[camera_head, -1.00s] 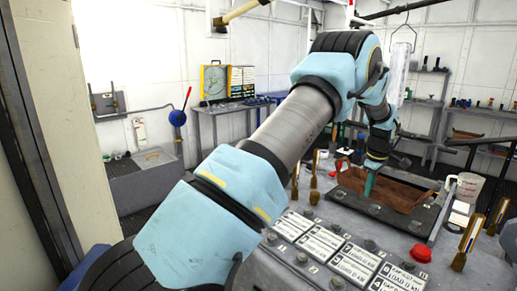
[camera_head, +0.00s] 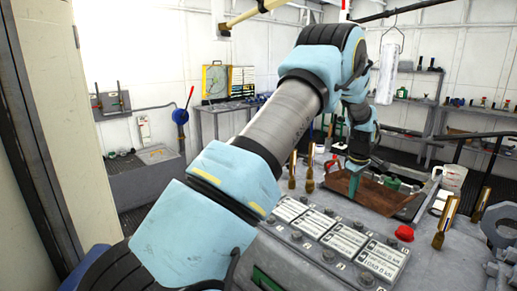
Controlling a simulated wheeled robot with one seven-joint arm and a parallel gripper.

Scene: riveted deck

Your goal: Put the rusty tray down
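The rusty tray (camera_head: 372,193) is a brown, shallow, open tray on the right side of the view, beyond the labelled console. It looks tilted, and its near wall faces me. My gripper (camera_head: 354,186) points down at the tray's left part, with a teal finger in front of the near wall. It appears shut on that wall; the other finger is hidden. I cannot tell whether the tray's underside touches the surface below.
A dark-edged recess (camera_head: 408,209) lies just right of the tray, with a green object (camera_head: 392,183) near it. A red button (camera_head: 404,233), brass-coloured upright pieces (camera_head: 446,222), a white mug (camera_head: 451,177) and a metal ring (camera_head: 503,226) crowd the worktop.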

